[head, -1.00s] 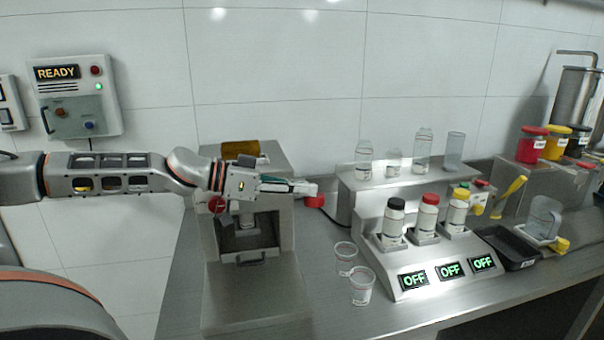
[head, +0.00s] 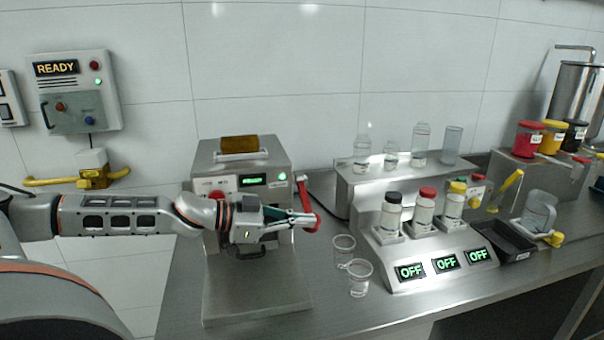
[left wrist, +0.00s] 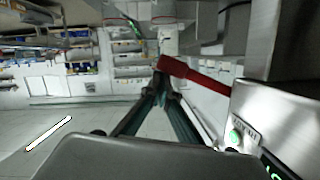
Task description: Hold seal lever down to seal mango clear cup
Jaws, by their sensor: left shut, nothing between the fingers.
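The sealing machine (head: 275,158) stands at the counter's left, with a lit green display and a green button. Its seal lever (head: 302,197) is on the right side, with a red grip pointing downward. The red grip also shows in the left wrist view (left wrist: 203,78). My left gripper (head: 314,220) is shut and empty, its fingertips at the red grip; in the left wrist view they appear right at its end. I cannot tell if they touch. The arm covers the machine's lower front, and I see no mango cup there. My right gripper is not in view.
Two clear cups (head: 359,278) stand on the counter right of the machine. A dispenser with several capped bottles (head: 424,208) and OFF displays is further right. A wall panel (head: 75,95) reading READY hangs at left. A black tray (head: 508,243) lies at right.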

